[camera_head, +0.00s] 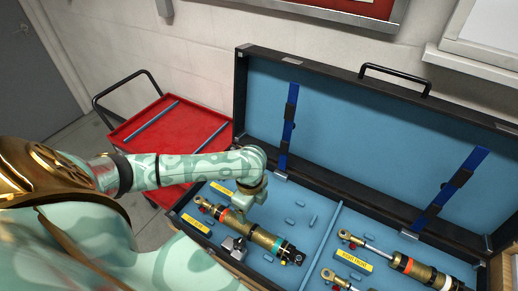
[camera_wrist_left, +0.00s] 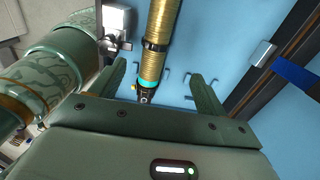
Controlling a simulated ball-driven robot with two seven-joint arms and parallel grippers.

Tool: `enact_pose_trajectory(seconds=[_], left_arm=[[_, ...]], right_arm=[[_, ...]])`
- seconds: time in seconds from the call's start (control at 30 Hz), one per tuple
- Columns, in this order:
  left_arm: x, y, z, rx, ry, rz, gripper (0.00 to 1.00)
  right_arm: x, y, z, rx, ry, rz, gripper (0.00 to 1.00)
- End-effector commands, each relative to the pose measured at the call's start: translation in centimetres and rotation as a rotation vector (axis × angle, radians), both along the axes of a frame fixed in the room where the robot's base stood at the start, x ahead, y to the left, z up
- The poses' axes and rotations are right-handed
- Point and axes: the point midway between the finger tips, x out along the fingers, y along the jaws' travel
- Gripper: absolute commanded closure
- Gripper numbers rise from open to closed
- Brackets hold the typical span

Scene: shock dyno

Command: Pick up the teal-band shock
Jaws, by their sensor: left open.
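The teal-band shock (camera_head: 258,236) is a brass-coloured cylinder with a teal band near its black right end. It lies in the left compartment of the open blue-lined case (camera_head: 322,219). My left gripper (camera_head: 242,201) is over this compartment, close above the shock. In the left wrist view the shock (camera_wrist_left: 160,32) runs down the picture, its teal band towards my open left gripper (camera_wrist_left: 160,82). The fingers stand apart, one on each side of the shock's line, with gaps; contact does not show. My right gripper is out of view.
Another shock (camera_head: 424,271) with a red band lies in the right compartment, a further one partly cut off below it. The case's raised lid (camera_head: 365,130) stands behind. A red cart (camera_head: 150,125) is at the left. A silver block (camera_head: 234,244) sits beside the teal-band shock.

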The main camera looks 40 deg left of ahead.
Motion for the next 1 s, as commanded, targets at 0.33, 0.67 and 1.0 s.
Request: enact_pose_trajectory(seconds=[0.33, 0.67, 1.0], left_arm=[[-0.2, 0.2, -8.1, -0.001, 0.015, 0.0, 0.25], [-0.2, 0.1, -11.6, -0.001, 0.012, -0.001, 0.25], [-0.2, 0.2, -16.0, 0.0, 0.01, -0.001, 0.25]], right_arm=[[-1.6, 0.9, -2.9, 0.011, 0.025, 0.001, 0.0], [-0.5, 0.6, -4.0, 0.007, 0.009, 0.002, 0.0], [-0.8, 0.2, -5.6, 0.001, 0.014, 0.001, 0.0]])
